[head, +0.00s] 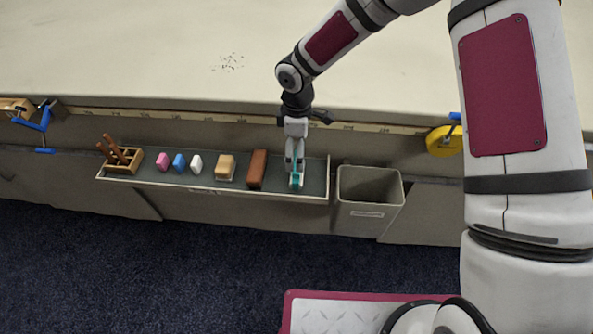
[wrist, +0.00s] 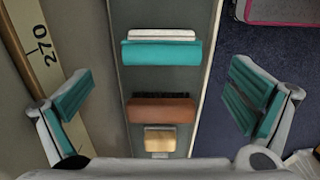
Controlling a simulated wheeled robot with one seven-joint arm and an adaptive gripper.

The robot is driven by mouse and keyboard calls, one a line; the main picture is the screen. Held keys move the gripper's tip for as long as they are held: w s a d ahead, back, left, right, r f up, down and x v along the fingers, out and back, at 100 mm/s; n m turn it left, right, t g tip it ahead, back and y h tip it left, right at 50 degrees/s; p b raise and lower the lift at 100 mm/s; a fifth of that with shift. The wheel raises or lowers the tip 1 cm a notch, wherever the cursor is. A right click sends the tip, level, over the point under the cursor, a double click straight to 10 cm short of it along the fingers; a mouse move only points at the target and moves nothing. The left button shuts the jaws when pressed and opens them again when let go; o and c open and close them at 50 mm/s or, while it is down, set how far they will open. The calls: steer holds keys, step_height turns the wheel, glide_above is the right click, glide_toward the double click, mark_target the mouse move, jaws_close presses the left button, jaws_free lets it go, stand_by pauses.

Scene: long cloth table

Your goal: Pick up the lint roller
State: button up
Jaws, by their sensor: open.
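The lint roller, as I take it, is a teal roll with a white part along one side. It lies across the ledge tray near its right end in the head view (head: 297,181), and ahead of the brown brush in the wrist view (wrist: 160,53). My gripper (head: 294,163) is over that end of the tray and partly covers the roller in the head view. In the wrist view my gripper (wrist: 160,97) is open and empty, its teal-padded fingers wide apart on either side of the tray. The roller sits toward the top of that view, apart from both fingers.
The tray (head: 225,188) also holds a brown brush (head: 257,170), a wooden block (head: 225,167), white, blue and pink pieces, and a wooden rack (head: 122,160). A grey bin (head: 369,214) stands just right of the tray. The cloth table (head: 150,70) rises behind.

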mark_target(296, 179)
steer(key=f+b, duration=0.1)
steer(key=f, duration=0.1)
steer(key=f+b, duration=0.1)
steer(key=f, duration=0.2)
steer(key=f+b, duration=0.1)
steer(key=f, duration=0.1)
steer(key=shift+s+d+f, duration=0.1)
steer(key=shift+d+f, duration=0.15)
steer(key=shift+f, duration=0.15)
steer(key=c, duration=0.9)
